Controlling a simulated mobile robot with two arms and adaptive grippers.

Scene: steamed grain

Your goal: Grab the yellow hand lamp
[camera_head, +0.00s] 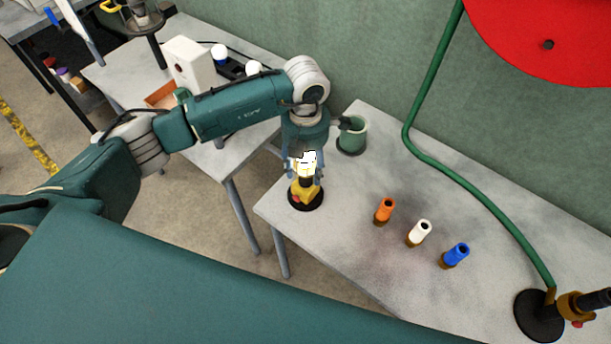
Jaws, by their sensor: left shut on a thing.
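The yellow hand lamp (306,193) stands upright on a black round base (318,203) at the left edge of the grey table. My left gripper (304,165) comes down from above and is shut around the lamp's upper part. A bright white glow shows between the fingers, and the fingers partly hide the lamp's top. I cannot tell whether the base is lifted off the table. My right gripper is not in view.
Orange (384,211), white (419,233) and blue (455,255) cylinders stand right of the lamp on the table (350,243). A second table (205,135) holds a white box (188,64).

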